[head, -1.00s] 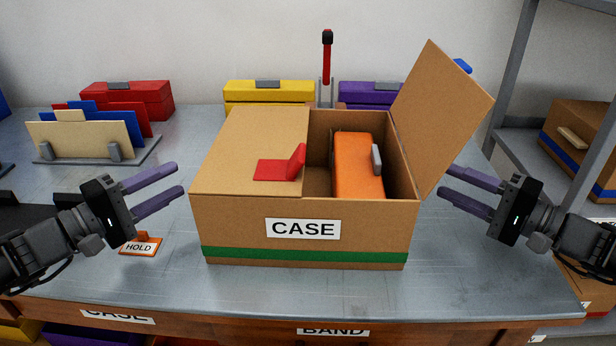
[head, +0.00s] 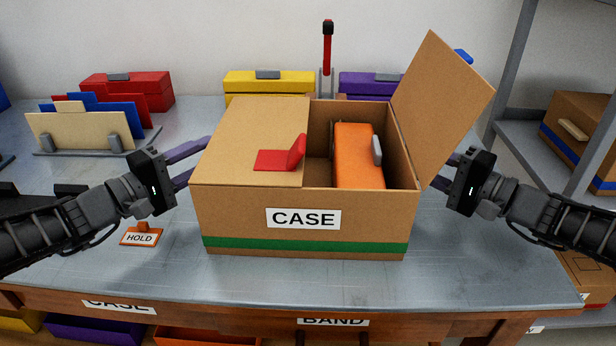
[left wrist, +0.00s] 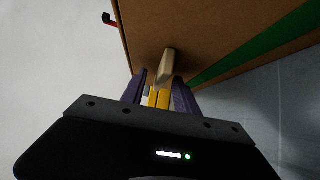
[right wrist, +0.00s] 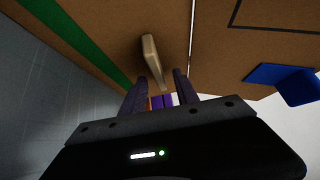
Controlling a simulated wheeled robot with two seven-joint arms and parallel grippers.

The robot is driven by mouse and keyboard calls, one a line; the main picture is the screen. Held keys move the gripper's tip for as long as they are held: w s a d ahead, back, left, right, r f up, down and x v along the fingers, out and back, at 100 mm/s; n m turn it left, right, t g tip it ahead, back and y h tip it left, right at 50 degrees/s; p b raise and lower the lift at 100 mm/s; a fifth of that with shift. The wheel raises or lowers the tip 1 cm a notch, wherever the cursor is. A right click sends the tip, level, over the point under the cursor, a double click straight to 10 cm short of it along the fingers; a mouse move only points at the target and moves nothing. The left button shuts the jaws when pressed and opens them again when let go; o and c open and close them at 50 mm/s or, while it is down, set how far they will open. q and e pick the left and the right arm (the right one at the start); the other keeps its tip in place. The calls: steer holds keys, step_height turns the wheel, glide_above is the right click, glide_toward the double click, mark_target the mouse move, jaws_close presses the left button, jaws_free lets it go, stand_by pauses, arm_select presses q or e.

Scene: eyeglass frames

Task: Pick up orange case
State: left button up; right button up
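The orange case (head: 358,158) lies inside the open right half of a cardboard box (head: 235,218) labelled CASE; it has a grey clasp (head: 377,150). My left gripper (head: 194,160) is open at the box's left side. In the left wrist view a pale handle (left wrist: 168,62) on the box wall lies between its open fingers (left wrist: 160,76). My right gripper (head: 444,172) is at the box's right side, its fingertips partly hidden by the box and flap. In the right wrist view its fingers (right wrist: 161,76) are open around another pale handle (right wrist: 152,60); contact is unclear.
The box's right flap (head: 440,105) stands raised; the left flap (head: 245,140) is closed with a red piece (head: 280,157) on it. A HOLD sign (head: 140,237) stands at left front. Red (head: 125,92), yellow (head: 268,85) and purple (head: 370,88) cases stand behind.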

arm_select(q)
steer(key=shift+c, duration=0.6)
arm_select(e)
steer(key=shift+c, duration=0.6)
arm_select(q)
jaws_close()
arm_select(e)
jaws_close()
